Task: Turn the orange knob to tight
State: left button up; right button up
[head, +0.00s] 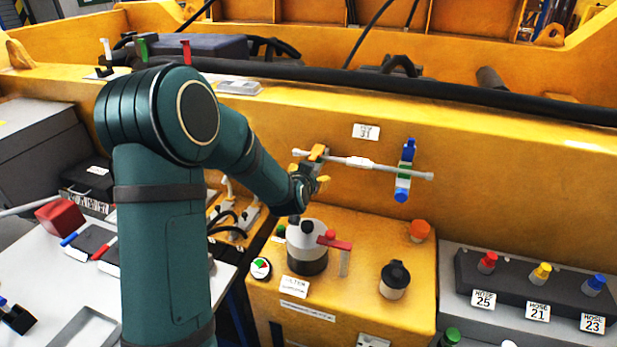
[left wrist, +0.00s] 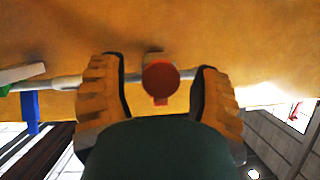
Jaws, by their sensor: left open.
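In the left wrist view a round reddish-orange knob (left wrist: 160,79) with a small tab on its lower edge sits on a pale pipe (left wrist: 62,83). It lies between the two fingers of my open left gripper (left wrist: 160,92), with a gap on each side. In the head view my left gripper (head: 320,169) is at the left part of the pipe (head: 385,166), in front of the yellow wall. The wrist and fingers hide the knob there. I cannot read a tight mark. My right gripper is not in view.
A blue and green valve (head: 404,170) is on the pipe to the right. Below stand a white and dark canister (head: 307,255) with a red handle, a black-capped cylinder (head: 394,279) and an orange cap (head: 419,230). Hose fittings (head: 540,272) are at the right.

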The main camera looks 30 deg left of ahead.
pick_arm(q)
grip_shut()
